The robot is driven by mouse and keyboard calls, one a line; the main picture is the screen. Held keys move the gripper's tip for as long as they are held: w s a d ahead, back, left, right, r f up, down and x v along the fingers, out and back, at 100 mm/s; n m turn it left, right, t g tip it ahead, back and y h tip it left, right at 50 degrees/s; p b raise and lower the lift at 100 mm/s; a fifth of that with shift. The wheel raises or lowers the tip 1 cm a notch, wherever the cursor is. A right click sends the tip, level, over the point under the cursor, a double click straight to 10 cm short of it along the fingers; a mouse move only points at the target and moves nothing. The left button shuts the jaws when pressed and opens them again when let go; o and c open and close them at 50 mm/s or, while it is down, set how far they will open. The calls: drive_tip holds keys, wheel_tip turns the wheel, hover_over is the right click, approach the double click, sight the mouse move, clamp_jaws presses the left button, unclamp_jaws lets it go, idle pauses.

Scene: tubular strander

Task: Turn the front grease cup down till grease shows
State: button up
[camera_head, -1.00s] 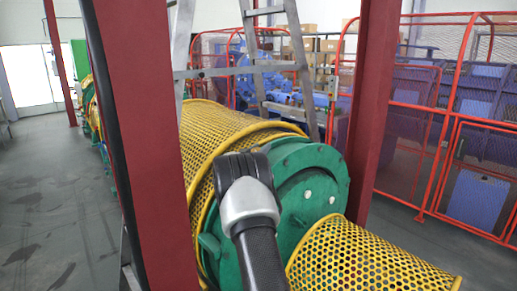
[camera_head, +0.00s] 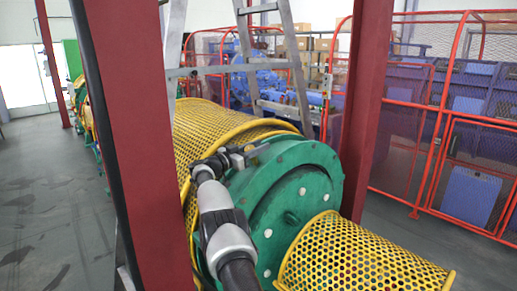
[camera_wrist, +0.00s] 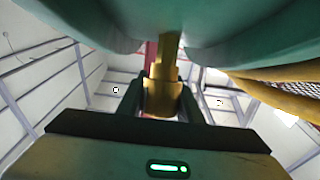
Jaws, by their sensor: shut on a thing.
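The brass grease cup (camera_wrist: 162,98) shows in the middle of the wrist view, its narrower stem running up to the green housing (camera_wrist: 240,35). My gripper (camera_wrist: 163,88) has one dark finger on each side of the cup and is shut on it. In the head view my gripper (camera_head: 255,153) is at the upper left edge of the round green housing (camera_head: 300,180). The cup itself cannot be made out there. I cannot make out any grease in either view.
Yellow perforated guards (camera_head: 215,135) lie behind the housing and in front of it (camera_head: 355,260). Dark red posts stand left (camera_head: 140,150) and right (camera_head: 362,110). A metal ladder (camera_head: 245,70) stands behind. Red mesh fencing (camera_head: 430,130) is at right; open floor (camera_head: 50,200) at left.

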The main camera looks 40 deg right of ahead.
drive_tip(key=shift+a, duration=0.2)
idle(0.6)
drive_tip(key=o, duration=1)
drive_tip(key=shift+w+a, duration=0.1)
drive_tip(key=shift+a, duration=0.05)
drive_tip(key=shift+d+r, duration=0.2)
drive_tip(key=shift+r, duration=0.3)
wheel_tip(320, 180, up, 9)
drive_tip(key=p, duration=0.6)
drive_tip(key=shift+p, duration=0.35)
